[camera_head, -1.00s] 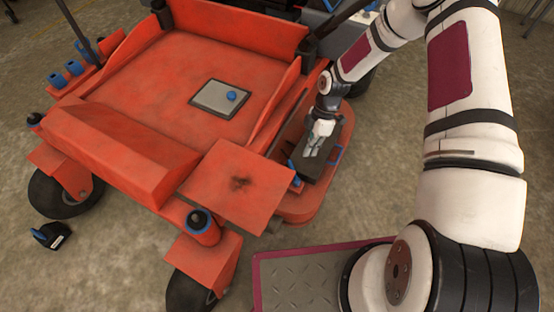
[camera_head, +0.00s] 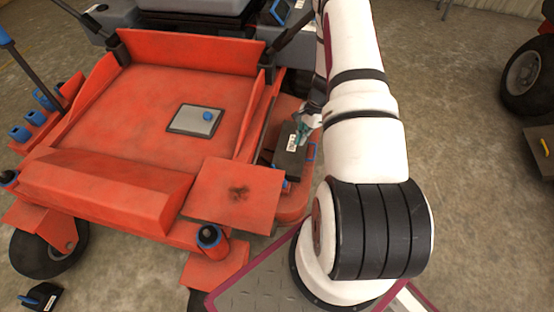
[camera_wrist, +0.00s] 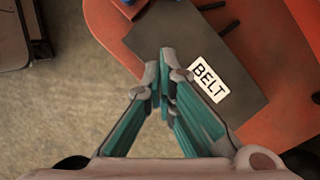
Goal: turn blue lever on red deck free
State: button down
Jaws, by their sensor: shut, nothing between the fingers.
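The red mower deck (camera_head: 292,212) lies low at the side of the red machine. A dark cover (camera_head: 288,165) with a white BELT label sits on it. A small blue part (camera_head: 277,166), perhaps the lever, is at the cover's near end; its shape is too small to tell. Part of a blue piece also shows at the top edge of the wrist view (camera_wrist: 127,3). My gripper (camera_wrist: 166,70) is shut and empty, its teal fingers over the cover's edge beside the label. In the head view my gripper (camera_head: 301,133) is partly hidden by my arm.
A grey plate (camera_head: 182,124) with a blue knob (camera_head: 207,116) lies on the machine's upper red platform. A red flap (camera_head: 225,180) stands near the cover. A black block with a blue lever (camera_head: 38,298) is on the floor.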

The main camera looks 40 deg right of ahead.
aim_at(272, 166)
jog(key=b+x, duration=0.3)
jog(key=x, duration=0.7)
jog(key=shift+a+f, duration=0.1)
jog(key=shift+w+a+f+b, duration=0.1)
jog(key=shift+a+b, duration=0.2)
jog(key=shift+a, duration=0.3)
jog(key=shift+w+a+f+b, duration=0.1)
jog(key=shift+a+b, duration=0.15)
jog(key=shift+a, duration=1)
jog(key=shift+w+a+n+g+b, duration=0.35)
jog(key=shift+w+a+n, duration=0.1)
jog(key=shift+n, duration=0.55)
jog(key=shift+w+a+n+g, duration=0.2)
jog(key=shift+a+n, duration=0.15)
jog(key=shift+n, duration=0.3)
jog(key=shift+w+a+n+g, duration=0.15)
jog(key=shift+a+n, duration=0.2)
jog(key=shift+n, duration=0.3)
jog(key=shift+w+a+n+g+h+b, duration=0.1)
jog(key=shift+a+n+g+h+b, duration=0.1)
jog(key=shift+a+n, duration=0.4)
jog(key=shift+a+n+g+h+b, duration=0.1)
jog(key=shift+a+n+g, duration=0.15)
jog(key=shift+n, duration=0.7)
jog(key=shift+w+a+n+g+h+b, duration=0.15)
jog(key=shift+a+n, duration=0.3)
jog(key=shift+n, duration=0.3)
